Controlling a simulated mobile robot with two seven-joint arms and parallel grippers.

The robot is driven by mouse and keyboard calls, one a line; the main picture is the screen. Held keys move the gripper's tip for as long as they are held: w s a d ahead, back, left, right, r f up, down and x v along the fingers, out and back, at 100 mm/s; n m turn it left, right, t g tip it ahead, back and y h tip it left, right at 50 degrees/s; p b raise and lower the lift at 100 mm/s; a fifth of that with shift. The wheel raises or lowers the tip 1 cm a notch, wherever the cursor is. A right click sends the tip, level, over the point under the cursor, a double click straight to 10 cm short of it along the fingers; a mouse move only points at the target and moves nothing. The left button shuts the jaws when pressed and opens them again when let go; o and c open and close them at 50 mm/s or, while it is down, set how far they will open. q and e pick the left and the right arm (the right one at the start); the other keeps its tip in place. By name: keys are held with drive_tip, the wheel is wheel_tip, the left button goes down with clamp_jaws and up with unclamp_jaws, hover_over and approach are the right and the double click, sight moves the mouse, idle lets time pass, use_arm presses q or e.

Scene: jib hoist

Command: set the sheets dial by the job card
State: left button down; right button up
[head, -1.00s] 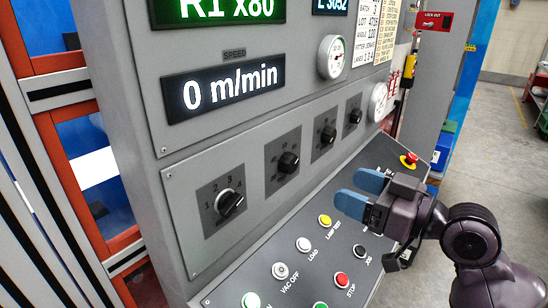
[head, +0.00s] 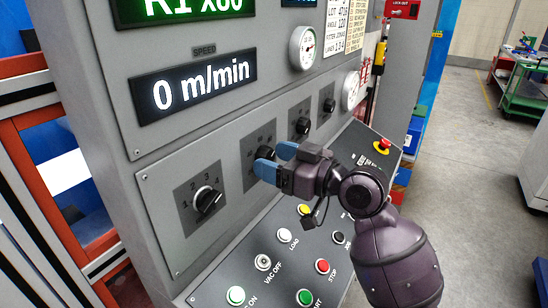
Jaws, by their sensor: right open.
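My right gripper (head: 272,161) is open, its two blue fingers pointing at the second dial (head: 262,153). The fingers partly cover that dial; I cannot tell whether they touch it. The first dial (head: 208,201), numbered, sits lower left with a black knob. A third dial (head: 303,126) and a fourth dial (head: 329,105) sit up to the right, uncovered. I cannot read which one is the sheets dial. A printed card (head: 335,25) is at the top of the panel, cut off by the frame edge; its small text is hard to read. My left gripper is not in view.
Below the dials, a sloped button panel holds a white LOAD button (head: 285,235), a red STOP button (head: 322,266) and a red emergency knob (head: 383,145). A speed display (head: 193,86) reads 0 m/min. Open floor lies to the right.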

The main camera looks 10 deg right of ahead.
drive_tip(key=shift+w+a, duration=0.15)
drive_tip(key=shift+a, duration=0.1)
drive_tip(key=shift+c, duration=0.5)
drive_tip(key=c, duration=0.7)
drive_tip(key=shift+c, duration=0.7)
